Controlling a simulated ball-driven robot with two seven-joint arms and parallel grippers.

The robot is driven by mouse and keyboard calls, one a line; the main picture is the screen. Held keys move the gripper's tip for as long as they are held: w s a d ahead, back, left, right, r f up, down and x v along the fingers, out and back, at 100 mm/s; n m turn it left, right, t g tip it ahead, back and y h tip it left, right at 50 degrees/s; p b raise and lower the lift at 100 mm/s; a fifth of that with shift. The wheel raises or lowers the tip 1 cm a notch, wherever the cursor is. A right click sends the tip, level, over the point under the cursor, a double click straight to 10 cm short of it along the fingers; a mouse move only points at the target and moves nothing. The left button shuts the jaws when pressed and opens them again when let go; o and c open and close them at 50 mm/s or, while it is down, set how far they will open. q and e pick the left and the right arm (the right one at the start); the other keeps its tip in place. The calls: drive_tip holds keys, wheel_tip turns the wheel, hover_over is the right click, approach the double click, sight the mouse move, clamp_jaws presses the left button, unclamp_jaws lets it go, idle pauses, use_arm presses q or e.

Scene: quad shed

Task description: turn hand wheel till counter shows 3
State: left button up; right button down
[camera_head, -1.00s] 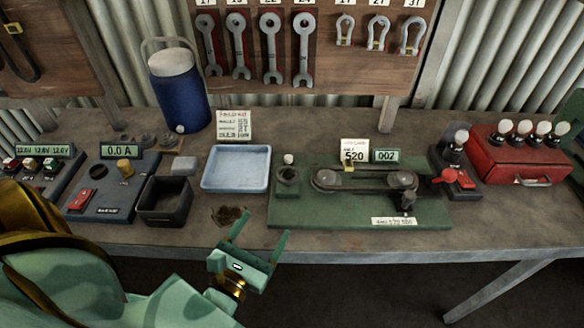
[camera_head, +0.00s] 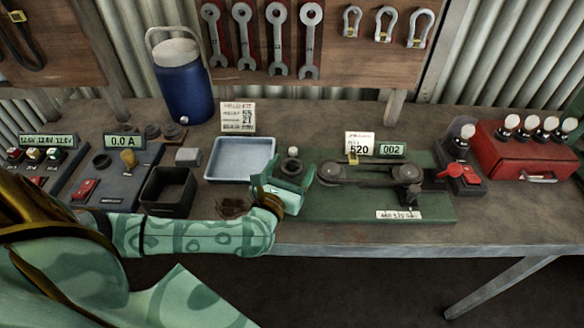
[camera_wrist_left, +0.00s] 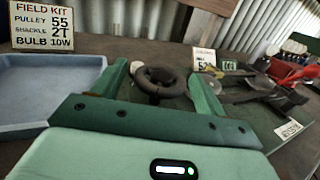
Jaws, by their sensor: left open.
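The hand wheel (camera_head: 291,170) is a small dark wheel with a pale knob (camera_head: 293,152), at the left end of the green board (camera_head: 430,207). In the left wrist view the hand wheel (camera_wrist_left: 160,82) shows as a dark ring beyond and between my fingers. The counter (camera_head: 391,150) behind the board's belt reads 002. My left gripper (camera_head: 284,177) is open, close in front of the hand wheel with a finger to each side; I cannot tell if it touches. It partly hides the wheel in the head view. My right gripper is not in view.
A belt on two pulleys (camera_head: 370,175) lies right of the wheel. A red toolbox (camera_head: 525,155) stands at the far right.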

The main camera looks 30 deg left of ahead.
use_arm(q)
drive_tip(key=shift+w, duration=0.25)
drive_tip(key=shift+c, duration=0.3)
drive_tip(key=c, duration=0.9)
drive_tip(key=shift+n+y, duration=0.4)
drive_tip(key=shift+y, duration=0.2)
